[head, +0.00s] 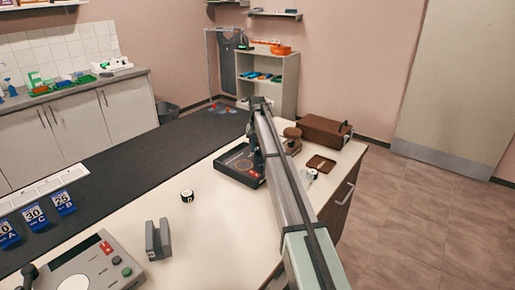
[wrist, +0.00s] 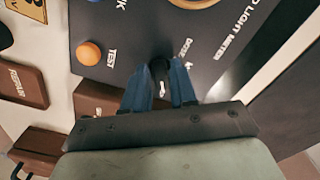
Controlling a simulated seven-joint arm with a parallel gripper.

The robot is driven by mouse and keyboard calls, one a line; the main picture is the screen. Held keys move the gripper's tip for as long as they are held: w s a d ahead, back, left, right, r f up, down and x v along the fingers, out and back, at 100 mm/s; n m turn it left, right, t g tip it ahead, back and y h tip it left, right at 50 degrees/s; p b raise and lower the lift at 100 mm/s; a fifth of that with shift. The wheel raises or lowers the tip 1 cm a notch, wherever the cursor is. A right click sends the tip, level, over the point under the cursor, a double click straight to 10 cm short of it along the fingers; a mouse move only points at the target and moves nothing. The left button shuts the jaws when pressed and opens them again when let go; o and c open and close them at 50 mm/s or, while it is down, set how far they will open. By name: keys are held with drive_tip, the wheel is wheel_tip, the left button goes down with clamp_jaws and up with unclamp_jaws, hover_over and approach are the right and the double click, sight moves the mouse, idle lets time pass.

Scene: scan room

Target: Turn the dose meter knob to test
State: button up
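The dark panel (wrist: 222,62) of the light meter fills much of the wrist view, with white lettering. A black knob (wrist: 158,68) with a white mark stands between the two blue fingertips of my gripper (wrist: 161,82). The fingers appear to touch its sides. "TEST" is printed left of the knob, and a label that seems to read "DOSE" is to its right. An orange round button (wrist: 88,53) sits near "TEST". In the head view the meter (head: 238,165) lies on the white counter, and my arm hides its right part and the knob.
Brown boxes (head: 325,130) and a brown tray (head: 321,164) lie to the meter's right. A small black-and-white round item (head: 187,196), a grey bracket (head: 158,240) and a control console (head: 85,270) are nearer. The counter (head: 225,235) between is clear.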

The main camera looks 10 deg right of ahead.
sight(258, 149)
drive_tip(key=shift+o, duration=1.4)
wheel_tip(258, 149, up, 14)
drive_tip(key=shift+d+f, duration=0.1)
drive_tip(key=shift+f, duration=0.1)
